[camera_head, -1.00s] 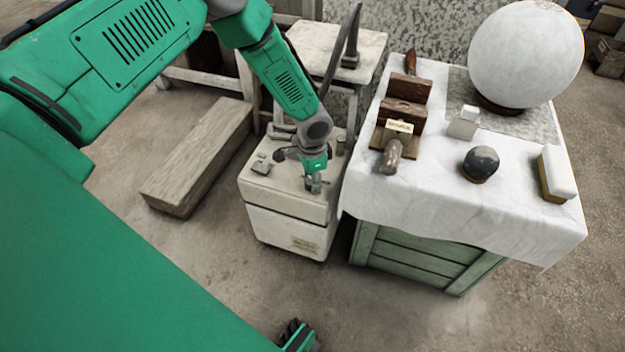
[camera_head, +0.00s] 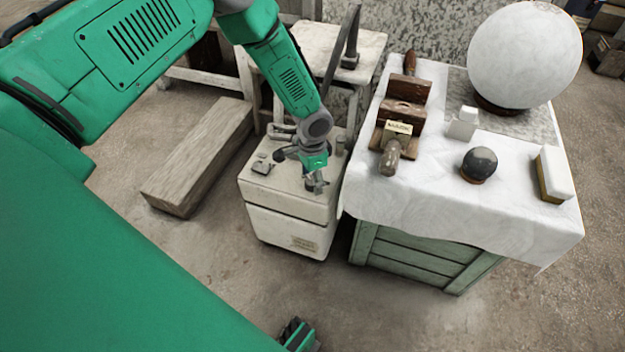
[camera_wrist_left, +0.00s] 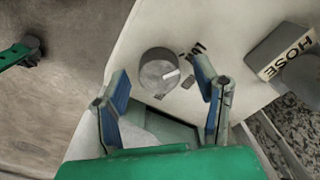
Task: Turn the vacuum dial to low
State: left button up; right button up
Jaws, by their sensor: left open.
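The vacuum (camera_head: 288,228) is a cream box on the floor, left of the cloth-covered table. In the head view the gripper hides the dial.
A grey block labelled HOSE (camera_wrist_left: 285,62) stands beside the dial. The table (camera_head: 400,205) close on the right holds wooden tools (camera_head: 402,112), a dark ball (camera_head: 480,163) and a large white sphere (camera_head: 525,55). A wooden beam (camera_head: 200,160) lies left. Floor in front is clear.

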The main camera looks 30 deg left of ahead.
aim_at(312, 179)
pick_arm(q)
notch_tip(312, 179, up, 11)
dwell(0.3)
dwell(0.4)
